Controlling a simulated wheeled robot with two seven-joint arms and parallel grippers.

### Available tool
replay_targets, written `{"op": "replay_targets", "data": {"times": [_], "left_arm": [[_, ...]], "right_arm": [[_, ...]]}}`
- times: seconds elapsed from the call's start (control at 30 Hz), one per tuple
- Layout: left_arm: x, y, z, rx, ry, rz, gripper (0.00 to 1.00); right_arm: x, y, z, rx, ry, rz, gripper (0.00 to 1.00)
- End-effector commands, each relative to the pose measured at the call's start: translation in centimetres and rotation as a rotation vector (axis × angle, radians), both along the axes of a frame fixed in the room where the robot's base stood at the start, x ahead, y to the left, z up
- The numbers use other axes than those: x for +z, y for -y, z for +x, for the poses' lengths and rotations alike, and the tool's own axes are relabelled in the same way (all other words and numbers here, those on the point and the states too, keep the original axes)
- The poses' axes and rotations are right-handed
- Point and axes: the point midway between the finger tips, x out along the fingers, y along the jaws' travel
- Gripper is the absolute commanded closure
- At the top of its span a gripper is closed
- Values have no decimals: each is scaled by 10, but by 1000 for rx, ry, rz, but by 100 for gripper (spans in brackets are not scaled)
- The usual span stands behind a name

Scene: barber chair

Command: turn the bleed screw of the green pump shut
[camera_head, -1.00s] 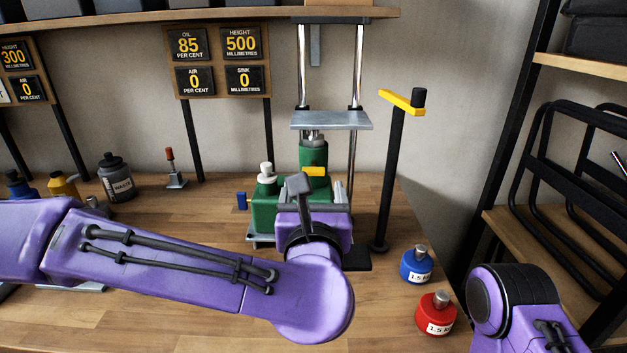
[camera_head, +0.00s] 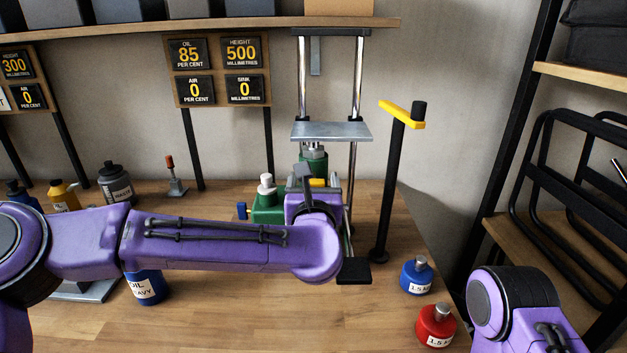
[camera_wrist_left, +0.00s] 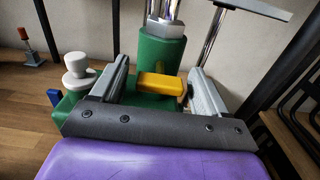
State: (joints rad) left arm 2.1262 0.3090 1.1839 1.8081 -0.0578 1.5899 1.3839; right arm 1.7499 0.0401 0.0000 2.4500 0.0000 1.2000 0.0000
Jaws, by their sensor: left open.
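The green pump (camera_head: 268,208) stands on the workbench below the press frame and is partly hidden by my left arm. In the left wrist view, its green cylinder (camera_wrist_left: 160,55) stands just beyond my fingers. A yellow bar (camera_wrist_left: 160,87) lies between the open fingers of my left gripper (camera_wrist_left: 160,68), with a gap on both sides. In the head view, my left gripper (camera_head: 318,178) is at the pump, beside the yellow bar. A blue knob (camera_head: 241,211) and a white cap (camera_head: 266,183) sit at the pump's left. I cannot tell which part is the bleed screw. My right gripper is out of view.
A black post with a yellow crank (camera_head: 402,115) stands right of the press frame (camera_head: 331,131). A blue weight (camera_head: 416,276) and a red weight (camera_head: 436,327) are near the right edge. An oil can (camera_head: 146,288) stands below my left arm.

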Motion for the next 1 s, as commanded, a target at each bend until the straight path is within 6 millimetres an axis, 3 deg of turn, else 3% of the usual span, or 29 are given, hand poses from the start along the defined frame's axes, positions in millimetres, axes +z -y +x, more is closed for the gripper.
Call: {"op": "replay_targets", "data": {"times": [0.07,0.1,0.27,0.67,1.0], "left_arm": [[0,0,0,0,0,0,26],[0,0,0,0,0,0,32],[0,0,0,0,0,0,82],[0,0,-1,0,0,61,82],[1,0,-1,1,2,317,82]], "right_arm": [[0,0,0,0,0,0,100],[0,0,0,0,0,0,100],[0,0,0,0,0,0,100],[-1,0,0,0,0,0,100],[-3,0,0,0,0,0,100]]}}
